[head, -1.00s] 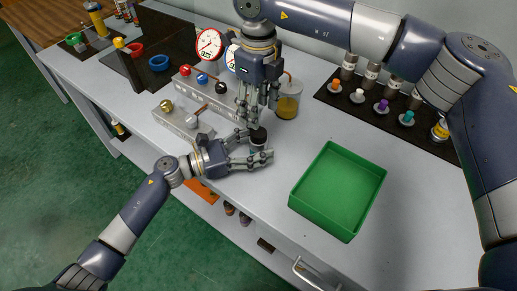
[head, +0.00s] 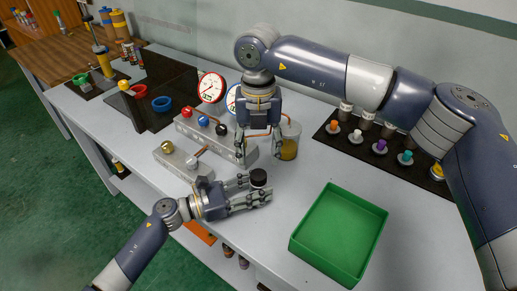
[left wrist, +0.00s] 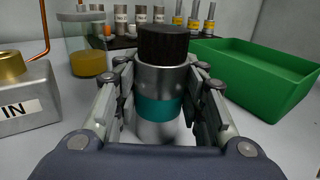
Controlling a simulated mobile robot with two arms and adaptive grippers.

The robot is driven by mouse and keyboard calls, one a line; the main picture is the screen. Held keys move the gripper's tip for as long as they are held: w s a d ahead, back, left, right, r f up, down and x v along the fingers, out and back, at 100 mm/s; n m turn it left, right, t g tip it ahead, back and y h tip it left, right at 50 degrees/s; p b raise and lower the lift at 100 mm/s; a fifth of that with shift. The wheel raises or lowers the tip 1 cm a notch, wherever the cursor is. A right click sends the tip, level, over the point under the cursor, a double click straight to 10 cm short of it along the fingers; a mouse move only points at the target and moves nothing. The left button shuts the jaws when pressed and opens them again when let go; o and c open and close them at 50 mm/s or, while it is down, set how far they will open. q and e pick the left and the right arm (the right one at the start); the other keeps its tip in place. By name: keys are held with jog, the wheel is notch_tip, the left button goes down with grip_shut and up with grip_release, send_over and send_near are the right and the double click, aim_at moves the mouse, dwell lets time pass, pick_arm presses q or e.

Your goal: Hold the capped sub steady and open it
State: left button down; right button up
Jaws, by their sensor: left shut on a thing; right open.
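The capped sub (left wrist: 157,105) is a silver cylinder with a teal band and a black ribbed cap (left wrist: 163,43). It stands upright in the left wrist view, between the fingers of my left gripper (left wrist: 160,108). In the head view its black cap (head: 259,176) shows just above my left gripper's fingers (head: 258,188), which are shut on the sub's body and hide most of it. My right gripper (head: 259,153) is open and empty, pointing down, apart from the cap and behind it in the head view.
A green tray (head: 291,243) lies to the right of the sub. A jar of yellow liquid (head: 288,143), a gauge manifold (head: 205,128) and a smaller valve block (head: 174,159) stand behind and left. A black mat (head: 379,162) with several coloured-topped fittings lies back right.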

aim_at(259, 174)
jog(key=m, duration=1.6)
jog(key=shift+f, duration=4.05)
jog(key=shift+c, duration=0.2)
